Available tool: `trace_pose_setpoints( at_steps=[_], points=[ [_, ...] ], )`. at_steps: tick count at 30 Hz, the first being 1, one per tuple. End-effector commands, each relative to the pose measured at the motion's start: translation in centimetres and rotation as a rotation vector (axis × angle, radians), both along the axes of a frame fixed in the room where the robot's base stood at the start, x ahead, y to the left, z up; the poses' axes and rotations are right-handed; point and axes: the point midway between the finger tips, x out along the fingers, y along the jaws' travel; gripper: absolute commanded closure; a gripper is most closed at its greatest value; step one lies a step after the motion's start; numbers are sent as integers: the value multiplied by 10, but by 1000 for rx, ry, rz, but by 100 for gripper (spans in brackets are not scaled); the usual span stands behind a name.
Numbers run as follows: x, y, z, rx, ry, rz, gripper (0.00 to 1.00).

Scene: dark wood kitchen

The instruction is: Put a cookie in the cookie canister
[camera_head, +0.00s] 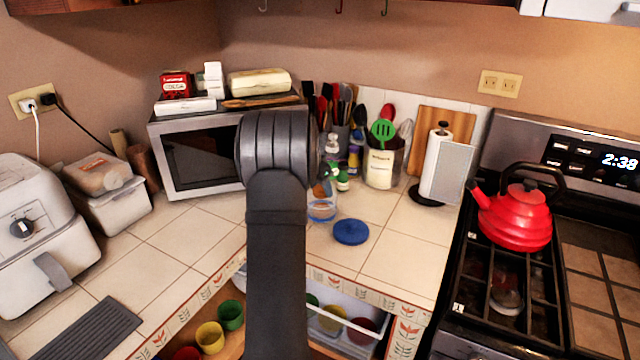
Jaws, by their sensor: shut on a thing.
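A clear canister (322,211) with a blue band near its bottom stands on the tiled counter in the corner, just right of my arm. A small orange-brown patch shows at its upper part. I cannot tell whether this is a cookie or something behind the canister. A round blue lid (351,232) lies flat on the counter, in front and to the right of the canister. My dark arm fills the middle of the view and hides my gripper and whatever is at its fingertips. No cookie can be clearly made out.
A microwave (203,155) stands behind my arm. Bottles, a utensil crock (380,168) and a paper towel holder (436,170) line the back. A red kettle (514,218) sits on the stove at right. The counter right of the lid is clear.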

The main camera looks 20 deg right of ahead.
Motion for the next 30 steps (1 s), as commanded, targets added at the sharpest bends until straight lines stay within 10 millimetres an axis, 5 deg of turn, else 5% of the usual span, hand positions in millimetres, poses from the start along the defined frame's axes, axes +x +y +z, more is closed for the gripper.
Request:
trace_pose_setpoints(
  at_steps=[21,22,25,30],
  points=[
    [0,0,0,0,0,0,74],
    [0,0,0,0,0,0,50],
    [0,0,0,0,0,0,30],
    [0,0,0,0,0,0,26]
  ],
)
